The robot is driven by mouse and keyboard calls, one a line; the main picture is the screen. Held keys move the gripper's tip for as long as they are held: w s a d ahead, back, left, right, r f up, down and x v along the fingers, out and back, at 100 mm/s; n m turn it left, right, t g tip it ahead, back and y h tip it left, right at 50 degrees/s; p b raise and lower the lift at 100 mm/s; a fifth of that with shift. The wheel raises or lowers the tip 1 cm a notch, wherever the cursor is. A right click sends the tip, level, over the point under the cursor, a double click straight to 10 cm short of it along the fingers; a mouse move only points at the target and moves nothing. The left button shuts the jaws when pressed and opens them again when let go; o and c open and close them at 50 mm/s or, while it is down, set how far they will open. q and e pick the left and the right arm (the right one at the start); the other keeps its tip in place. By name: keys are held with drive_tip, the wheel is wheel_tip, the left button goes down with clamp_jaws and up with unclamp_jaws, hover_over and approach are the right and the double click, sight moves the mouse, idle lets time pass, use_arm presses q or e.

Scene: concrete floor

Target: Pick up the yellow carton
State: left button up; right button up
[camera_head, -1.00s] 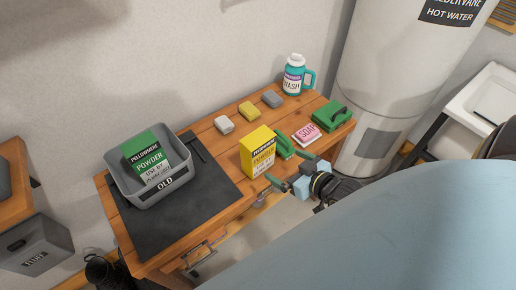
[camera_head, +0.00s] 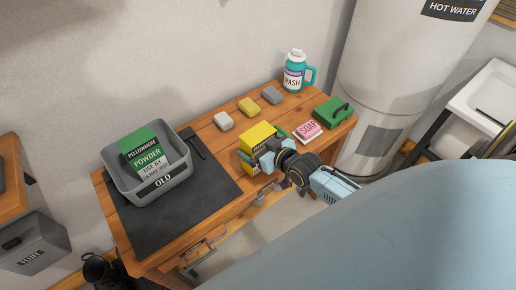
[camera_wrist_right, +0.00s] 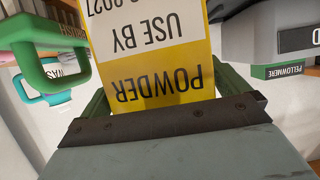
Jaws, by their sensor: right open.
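The yellow carton (camera_head: 256,133) stands upright on the wooden table, towards its front edge. My right gripper (camera_head: 259,154) is at the carton's front face and hides much of its label. In the right wrist view, the carton (camera_wrist_right: 160,75) fills the middle, with its "POWDER" lettering upside down. The green fingers of the right gripper (camera_wrist_right: 165,95) are open, one on each side of the carton. I cannot tell whether they touch it. My left gripper is not in view.
A grey bin marked OLD (camera_head: 184,178) holds a green powder carton (camera_head: 142,146) on a dark mat (camera_head: 205,195). Behind stand sponges (camera_head: 249,106) and a teal jug (camera_head: 293,77). A soap pack (camera_head: 308,131) and green brush (camera_head: 334,112) lie to the right.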

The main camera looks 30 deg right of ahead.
drive_tip(key=shift+w+f, duration=0.1)
drive_tip(key=shift+w, duration=0.15)
drive_tip(key=shift+c, duration=0.4)
drive_tip(key=c, duration=0.9)
